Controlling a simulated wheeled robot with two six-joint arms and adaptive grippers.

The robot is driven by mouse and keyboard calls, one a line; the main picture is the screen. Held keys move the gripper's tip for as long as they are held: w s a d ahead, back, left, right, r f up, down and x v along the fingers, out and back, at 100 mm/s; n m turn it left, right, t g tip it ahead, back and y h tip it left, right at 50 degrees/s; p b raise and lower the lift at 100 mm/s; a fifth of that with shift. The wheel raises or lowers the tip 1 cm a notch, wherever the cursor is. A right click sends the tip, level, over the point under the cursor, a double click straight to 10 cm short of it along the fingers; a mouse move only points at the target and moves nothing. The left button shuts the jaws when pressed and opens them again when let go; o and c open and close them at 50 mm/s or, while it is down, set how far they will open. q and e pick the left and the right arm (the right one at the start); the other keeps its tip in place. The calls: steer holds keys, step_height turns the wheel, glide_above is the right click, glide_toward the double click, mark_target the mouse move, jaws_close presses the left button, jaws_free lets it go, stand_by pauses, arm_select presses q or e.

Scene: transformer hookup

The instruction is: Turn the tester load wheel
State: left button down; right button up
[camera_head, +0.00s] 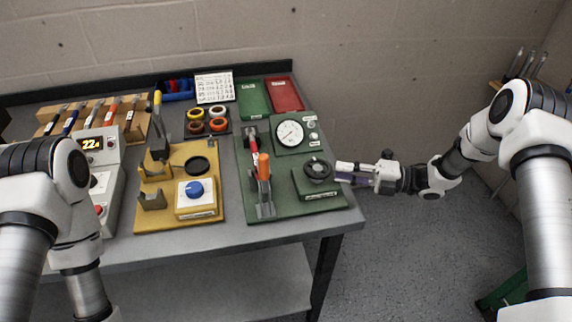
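The tester load wheel (318,168) is a small dark round wheel on a green block at the right end of the green tester board (262,205). My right gripper (340,172) comes in from the right, level with the wheel. Its two fingers look parted, with the tips close to the wheel's right edge. I cannot tell whether they touch the rim. A round white dial gauge (289,133) sits on the board behind the wheel. My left arm shows at the left, but its gripper is out of view.
An orange-handled lever (264,167) stands on the board left of the wheel. A yellow board (180,218) with a blue knob (194,189) lies farther left. Open floor lies right of the table.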

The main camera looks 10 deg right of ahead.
mark_target(318, 167)
steer(key=shift+d, duration=0.2)
steer(key=p+x, duration=0.2)
steer(key=x, duration=0.5)
steer(key=shift+a, duration=0.35)
steer(key=shift+d, duration=0.25)
jaws_close()
